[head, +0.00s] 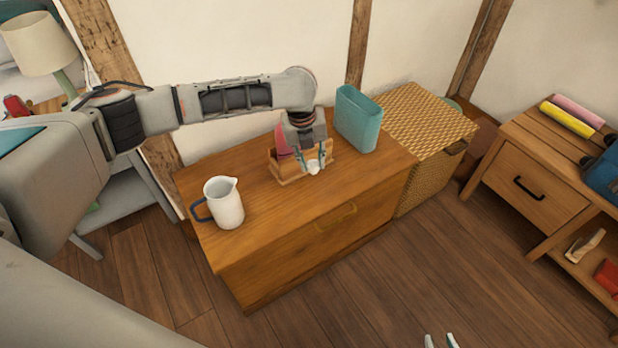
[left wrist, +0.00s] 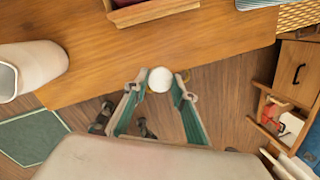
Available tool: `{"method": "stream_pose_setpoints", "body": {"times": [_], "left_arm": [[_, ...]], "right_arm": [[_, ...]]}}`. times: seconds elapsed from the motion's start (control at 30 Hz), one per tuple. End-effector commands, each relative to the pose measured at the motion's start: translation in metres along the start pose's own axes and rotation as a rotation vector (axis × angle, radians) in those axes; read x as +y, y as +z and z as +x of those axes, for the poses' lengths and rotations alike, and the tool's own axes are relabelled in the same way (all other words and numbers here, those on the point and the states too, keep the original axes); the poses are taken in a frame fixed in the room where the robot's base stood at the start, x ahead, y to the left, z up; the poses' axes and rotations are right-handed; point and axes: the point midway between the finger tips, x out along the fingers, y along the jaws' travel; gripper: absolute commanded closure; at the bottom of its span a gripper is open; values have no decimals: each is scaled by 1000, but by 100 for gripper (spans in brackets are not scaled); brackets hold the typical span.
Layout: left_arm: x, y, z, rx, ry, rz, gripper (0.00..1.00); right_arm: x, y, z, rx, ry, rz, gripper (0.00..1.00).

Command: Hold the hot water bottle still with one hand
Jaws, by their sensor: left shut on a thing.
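A dark pink thing, which looks like the hot water bottle (head: 282,142), stands in a small wooden holder (head: 291,180) on the chest, partly hidden behind my left gripper. My left gripper (head: 316,163) is in front of the holder, shut on a small white round piece (head: 314,168). In the left wrist view the white piece (left wrist: 160,79) sits between the two fingertips, near the chest's front edge, apart from the holder (left wrist: 152,10). Only the fingertips of my right gripper (head: 440,341) show at the bottom edge of the head view, apart and empty, over the floor.
A white jug (head: 225,203) with a blue handle stands at the left of the wooden chest (head: 245,252). A teal container (head: 358,120) stands at its right. A woven basket (head: 425,115) and a side table (head: 530,185) are further right. The floor in front is clear.

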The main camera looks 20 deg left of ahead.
Motion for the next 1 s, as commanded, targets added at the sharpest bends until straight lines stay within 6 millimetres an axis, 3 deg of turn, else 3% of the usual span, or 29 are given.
{"method": "stream_pose_setpoints", "body": {"times": [0.03,0.1,0.3,1.0], "left_arm": [[-3,4,-19,-8,-4,1,83],[-5,5,-33,-7,-3,1,83],[-8,6,-57,-2,-1,0,83],[-9,4,-67,-5,6,-38,83]], "right_arm": [[3,-5,-2,4,5,1,76],[2,-3,-2,-2,7,4,76],[-2,5,-5,-21,5,15,76],[0,8,-4,-24,4,8,76]]}}
